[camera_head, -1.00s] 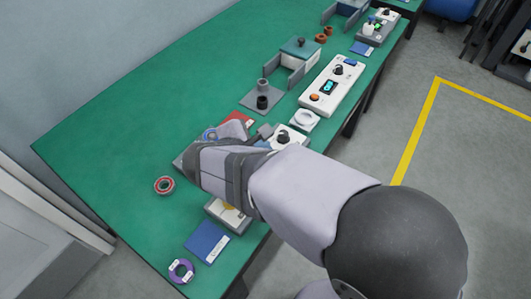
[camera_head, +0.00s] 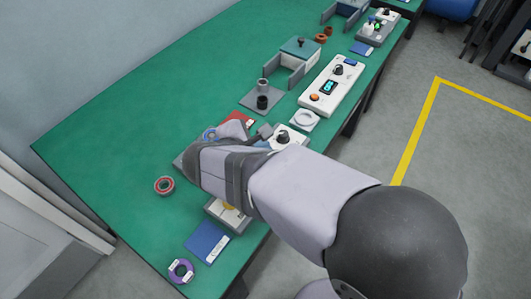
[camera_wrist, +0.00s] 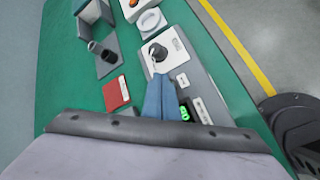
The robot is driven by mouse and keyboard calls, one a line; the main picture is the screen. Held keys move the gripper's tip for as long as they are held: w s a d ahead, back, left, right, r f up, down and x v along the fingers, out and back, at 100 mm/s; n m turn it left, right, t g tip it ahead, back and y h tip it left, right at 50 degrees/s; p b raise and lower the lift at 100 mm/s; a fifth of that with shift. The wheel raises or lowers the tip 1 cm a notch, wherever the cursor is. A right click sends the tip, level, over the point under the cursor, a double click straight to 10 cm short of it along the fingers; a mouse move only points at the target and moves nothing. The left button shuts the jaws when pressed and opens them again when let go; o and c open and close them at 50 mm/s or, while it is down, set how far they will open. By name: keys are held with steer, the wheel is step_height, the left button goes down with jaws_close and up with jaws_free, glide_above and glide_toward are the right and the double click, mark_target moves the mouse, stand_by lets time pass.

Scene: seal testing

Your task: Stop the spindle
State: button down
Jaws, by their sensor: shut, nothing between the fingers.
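A white control box (camera_wrist: 170,45) with a black knob (camera_wrist: 157,52) lies ahead of my gripper in the wrist view. The knob also shows in the head view (camera_head: 283,136), just right of my wrist. My gripper (camera_wrist: 160,80) has blue fingers closed together and empty. Their tips are just short of the knob in the wrist view; I cannot tell whether they touch it. A green lit display (camera_wrist: 184,113) sits right of the fingers, partly hidden. A blue ring (camera_head: 209,134) shows behind my arm. I cannot tell which part is the spindle.
A red card (camera_wrist: 116,93) lies left of the fingers. A grey plate with dark posts (camera_head: 262,99) stands further along the bench. A longer white control box (camera_head: 332,86) with an orange button lies beyond.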

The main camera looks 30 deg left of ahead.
steer(key=shift+f, duration=0.2)
steer(key=shift+f+b, duration=0.25)
steer(key=shift+b, duration=0.05)
steer(key=shift+f+b, duration=0.3)
steer(key=shift+f, duration=0.1)
stand_by(0.7)
steer(key=shift+r, duration=0.1)
steer(key=shift+r+p, duration=0.75)
steer(key=shift+r, duration=0.1)
step_height(320, 180, up, 5)
steer(key=p, duration=0.4)
stand_by(0.4)
stand_by(0.6)
